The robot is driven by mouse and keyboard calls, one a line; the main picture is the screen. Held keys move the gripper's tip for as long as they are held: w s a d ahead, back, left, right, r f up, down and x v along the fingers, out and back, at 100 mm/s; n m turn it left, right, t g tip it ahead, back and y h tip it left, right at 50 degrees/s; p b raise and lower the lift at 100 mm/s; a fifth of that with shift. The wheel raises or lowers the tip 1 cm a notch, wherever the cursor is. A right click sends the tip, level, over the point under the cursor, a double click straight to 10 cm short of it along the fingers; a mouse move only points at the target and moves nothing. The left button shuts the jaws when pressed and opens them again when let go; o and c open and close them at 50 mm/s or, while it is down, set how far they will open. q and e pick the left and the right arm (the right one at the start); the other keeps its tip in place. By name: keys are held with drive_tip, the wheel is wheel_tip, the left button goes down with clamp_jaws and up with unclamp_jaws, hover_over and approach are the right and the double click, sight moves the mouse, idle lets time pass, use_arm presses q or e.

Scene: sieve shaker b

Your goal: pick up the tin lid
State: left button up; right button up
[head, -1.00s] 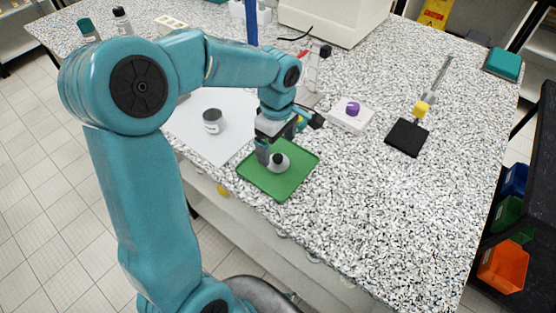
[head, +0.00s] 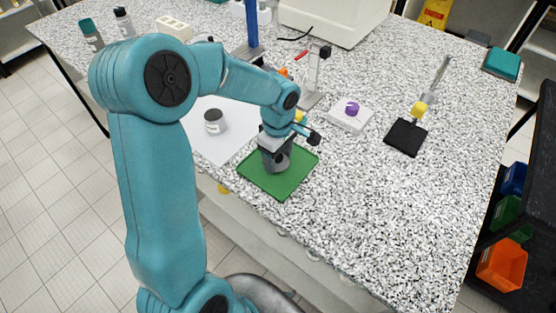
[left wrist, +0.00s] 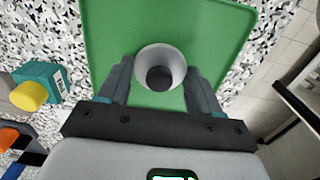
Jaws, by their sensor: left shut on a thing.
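The tin lid (head: 282,167) is a pale grey disc with a black knob. It is over the green tray (head: 304,155), low or resting on it; I cannot tell which. My left gripper (head: 274,157) points down at the lid, its fingers partly hiding it. In the left wrist view the lid (left wrist: 160,54) sits between the two fingers of my left gripper (left wrist: 160,84), which are shut on it. The green tray (left wrist: 225,30) fills the ground behind it. My right gripper does not show.
A grey tin (head: 214,122) stands on a white sheet (head: 222,149) left of the tray. A white block with a purple knob (head: 351,110) and a black pad (head: 406,138) lie to the right. A stand (head: 314,80) rises behind. The speckled table is clear at front right.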

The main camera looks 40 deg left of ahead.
use_arm(q)
wheel_tip(320, 180, up, 20)
idle(0.6)
